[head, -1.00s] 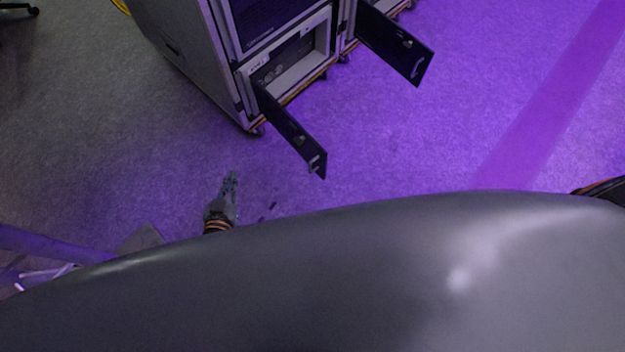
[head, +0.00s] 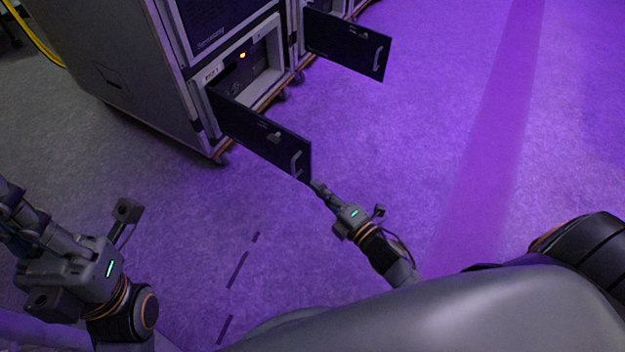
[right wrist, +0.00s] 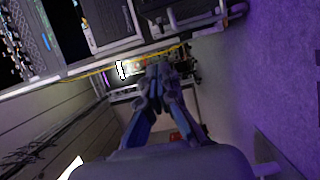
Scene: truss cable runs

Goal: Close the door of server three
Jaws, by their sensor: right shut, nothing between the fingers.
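A dark door (head: 262,138) with a light handle near its free end stands open from the lower bay of the nearer server rack (head: 130,85). A second dark door (head: 346,44) stands open farther back. I cannot read which one is server three. My right gripper (head: 317,186) is shut and empty, its tips close to the near door's lower free corner; I cannot tell whether they touch. Its shut fingers show in the right wrist view (right wrist: 157,75). My left gripper (head: 14,205) is at the left edge, away from the doors; its fingertips are not clear.
The near bay (head: 262,65) is open, with a small orange light inside. The racks stand on castors (head: 221,158). A yellow cable (head: 35,40) runs at the upper left. The carpet floor (head: 430,140) to the right of the doors is clear.

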